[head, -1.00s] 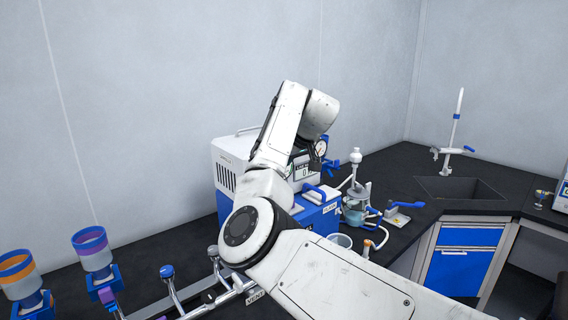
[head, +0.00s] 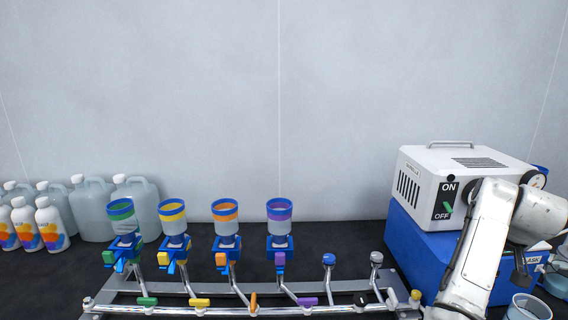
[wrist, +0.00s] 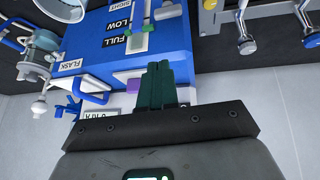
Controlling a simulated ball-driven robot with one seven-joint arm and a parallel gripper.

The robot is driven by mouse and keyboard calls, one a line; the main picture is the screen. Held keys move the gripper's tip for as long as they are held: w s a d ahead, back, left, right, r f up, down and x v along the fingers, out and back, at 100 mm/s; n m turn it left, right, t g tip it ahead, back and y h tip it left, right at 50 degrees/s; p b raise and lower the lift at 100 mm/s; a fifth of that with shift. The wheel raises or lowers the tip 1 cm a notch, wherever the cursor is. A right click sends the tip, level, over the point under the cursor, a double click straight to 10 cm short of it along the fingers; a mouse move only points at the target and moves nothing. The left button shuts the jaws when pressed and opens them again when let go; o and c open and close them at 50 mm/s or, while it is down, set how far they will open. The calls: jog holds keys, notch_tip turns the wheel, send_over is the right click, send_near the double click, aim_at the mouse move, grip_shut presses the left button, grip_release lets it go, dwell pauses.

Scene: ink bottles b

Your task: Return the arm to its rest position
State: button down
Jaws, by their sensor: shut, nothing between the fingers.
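My arm (head: 480,250) is raised at the right of the head view, in front of the white pump box on its blue base. My gripper (wrist: 160,84) shows in the wrist view as two dark green fingers. They are together with nothing between them. Behind them, in the wrist view, is the blue base (wrist: 185,40) with the labels FULL and LOW. I cannot tell how far apart the fingers and the base are.
A white pump box (head: 410,165) stands at the right. A metal manifold (head: 225,310) with several coloured funnels (head: 172,218) runs along the black bench. Bottles and jugs (head: 92,210) stand at the left. A clear beaker (head: 528,306) is beside my arm.

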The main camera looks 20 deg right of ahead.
jog(key=s+a+f+n+g+b, duration=0.1)
jog(key=s+a+f, duration=0.65)
jog(key=f, duration=0.25)
jog(key=s+a+f+n+g+b, duration=0.1)
jog(key=s+a+f, duration=0.65)
jog(key=f, duration=0.35)
jog(key=s+a+f+y, duration=0.1)
jog(key=s+a+f, duration=0.1)
jog(key=s+a, duration=0.3)
jog(key=s+a+f+g+y, duration=0.1)
jog(key=s+a+f, duration=0.1)
jog(key=s+a, duration=0.3)
jog(key=s+a+f+n+g+y, duration=0.1)
jog(key=s+a+f, duration=0.1)
jog(key=s+a, duration=0.4)
jog(key=shift+s+f, duration=0.3)
jog(key=shift+f, duration=0.1)
